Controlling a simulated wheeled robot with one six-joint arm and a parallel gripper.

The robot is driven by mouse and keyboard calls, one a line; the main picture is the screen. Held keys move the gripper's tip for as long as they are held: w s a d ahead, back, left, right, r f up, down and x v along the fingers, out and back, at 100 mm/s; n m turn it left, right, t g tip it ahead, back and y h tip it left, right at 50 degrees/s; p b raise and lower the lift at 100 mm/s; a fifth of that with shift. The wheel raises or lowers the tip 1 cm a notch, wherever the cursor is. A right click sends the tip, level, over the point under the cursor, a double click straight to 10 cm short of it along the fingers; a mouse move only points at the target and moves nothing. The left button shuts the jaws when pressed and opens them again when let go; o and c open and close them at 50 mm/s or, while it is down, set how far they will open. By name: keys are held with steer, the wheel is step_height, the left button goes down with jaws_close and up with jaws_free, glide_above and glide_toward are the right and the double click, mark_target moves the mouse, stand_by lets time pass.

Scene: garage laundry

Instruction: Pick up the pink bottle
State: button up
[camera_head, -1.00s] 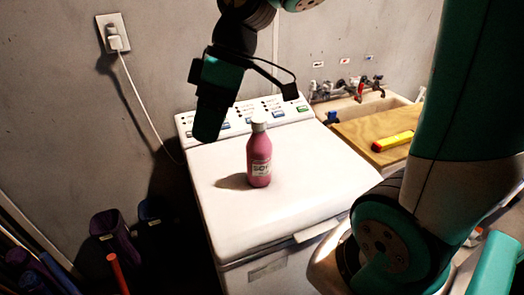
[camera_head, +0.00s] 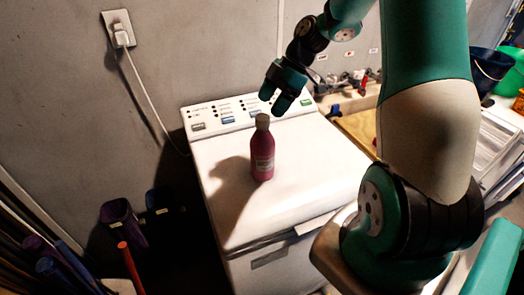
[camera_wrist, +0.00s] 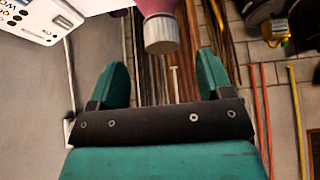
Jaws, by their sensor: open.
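The pink bottle (camera_head: 262,152) stands upright on the white lid of the washing machine (camera_head: 290,205), with a pale cap and a label. My gripper (camera_head: 279,97) is above and just behind the bottle in the head view, with its fingers pointing down. In the wrist view my gripper (camera_wrist: 166,80) is open and empty. There the bottle's cap (camera_wrist: 161,35) shows beyond the fingertips, roughly centred between them, and most of the bottle is cut off by the top edge.
A control panel (camera_head: 215,115) runs along the machine's back edge. A wall plug (camera_head: 120,33) with a white cord is at the left. A sink with a wooden board (camera_head: 358,128) is at the right, partly behind my arm. The lid around the bottle is clear.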

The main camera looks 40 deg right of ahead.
mark_target(264, 116)
steer(key=p+x, duration=0.3)
steer(key=x, duration=0.4)
steer(key=shift+s+f, duration=0.1)
steer(key=shift+f, duration=0.2)
jaws_close()
